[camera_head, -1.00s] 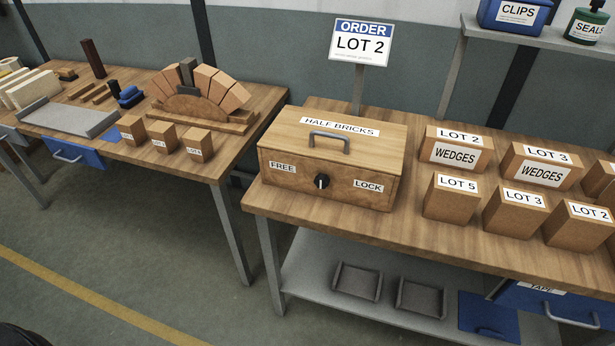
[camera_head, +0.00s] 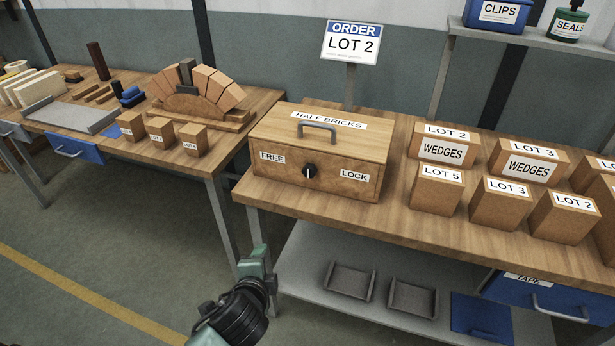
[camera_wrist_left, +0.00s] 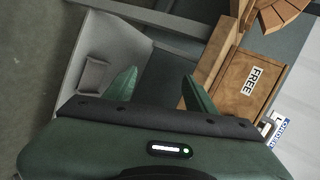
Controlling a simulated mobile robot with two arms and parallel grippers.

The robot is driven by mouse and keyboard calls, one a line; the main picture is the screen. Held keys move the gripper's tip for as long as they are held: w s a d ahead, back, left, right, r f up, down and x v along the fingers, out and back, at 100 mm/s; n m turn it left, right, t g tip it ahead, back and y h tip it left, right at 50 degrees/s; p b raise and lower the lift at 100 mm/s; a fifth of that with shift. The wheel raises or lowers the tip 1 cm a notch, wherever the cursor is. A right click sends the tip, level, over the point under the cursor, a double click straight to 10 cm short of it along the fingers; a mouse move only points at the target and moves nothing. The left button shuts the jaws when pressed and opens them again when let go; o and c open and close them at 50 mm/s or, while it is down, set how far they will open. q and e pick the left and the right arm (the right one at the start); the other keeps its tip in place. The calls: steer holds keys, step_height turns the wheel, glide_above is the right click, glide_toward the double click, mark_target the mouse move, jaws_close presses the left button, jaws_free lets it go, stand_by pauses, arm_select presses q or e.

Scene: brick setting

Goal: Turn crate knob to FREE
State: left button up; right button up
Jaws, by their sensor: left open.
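The wooden crate (camera_head: 275,176), labelled HALF BRICKS, stands at the left end of the right-hand bench with its lid down. Its black knob (camera_head: 309,171) sits on the front face between the FREE label (camera_head: 272,157) and the LOCK label (camera_head: 354,175). The knob's white mark points roughly upward. My left arm (camera_head: 244,308) is below and in front of the bench in the head view; its fingertips are not clear there. In the left wrist view my left gripper (camera_wrist_left: 158,82) is open and empty, with the crate's FREE end (camera_wrist_left: 249,80) to its right. My right gripper is not in view.
Several boxes labelled LOT and WEDGES (camera_head: 446,150) stand right of the crate. The bench's front edge (camera_head: 400,231) and lower shelf (camera_head: 310,285) lie near my arm. The left bench (camera_head: 225,130) holds an arch of bricks. The floor in front is clear.

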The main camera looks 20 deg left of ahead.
arm_select(q)
steer(key=w+r+m+t, duration=0.4)
steer(key=w+r+m, duration=0.1)
steer(key=w+m, duration=0.25)
steer(key=m+t+h, duration=0.3)
steer(key=m+h, duration=0.1)
steer(key=m, duration=0.8)
glide_toward(308, 174)
steer(key=w, duration=0.9)
steer(key=shift+w+d+f, duration=0.1)
steer(key=shift+w+d, duration=0.1)
steer(key=shift+d, duration=0.15)
steer(key=shift+c, duration=0.3)
jaws_close()
